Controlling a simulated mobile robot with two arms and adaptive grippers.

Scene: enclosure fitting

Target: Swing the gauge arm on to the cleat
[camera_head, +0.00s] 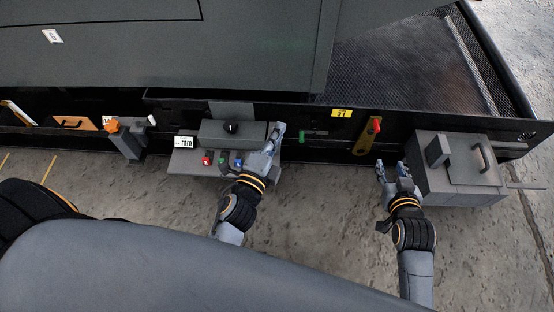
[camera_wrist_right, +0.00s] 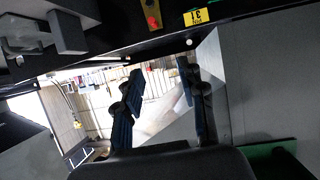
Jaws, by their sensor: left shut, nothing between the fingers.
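A yellow arm (camera_head: 365,138) with a red knob (camera_head: 376,125) stands tilted on the dark front rail; its red and yellow part also shows in the right wrist view (camera_wrist_right: 152,14). A small green-ended fitting (camera_head: 311,134) sits on the rail to its left. I cannot tell for sure which parts are the gauge arm and the cleat. My left gripper (camera_head: 277,131) is shut and empty, at the right end of a grey control box. My right gripper (camera_head: 390,170) is open and empty, below the yellow arm and beside a grey box; its spread fingers show in the right wrist view (camera_wrist_right: 162,90).
A control shelf (camera_head: 187,166) carries coloured buttons, and a "mm" display (camera_head: 184,141) stands by it. A grey box with a handle (camera_head: 462,180) is at the right. An orange knob on a post (camera_head: 111,126) is at the left. The floor in front is clear.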

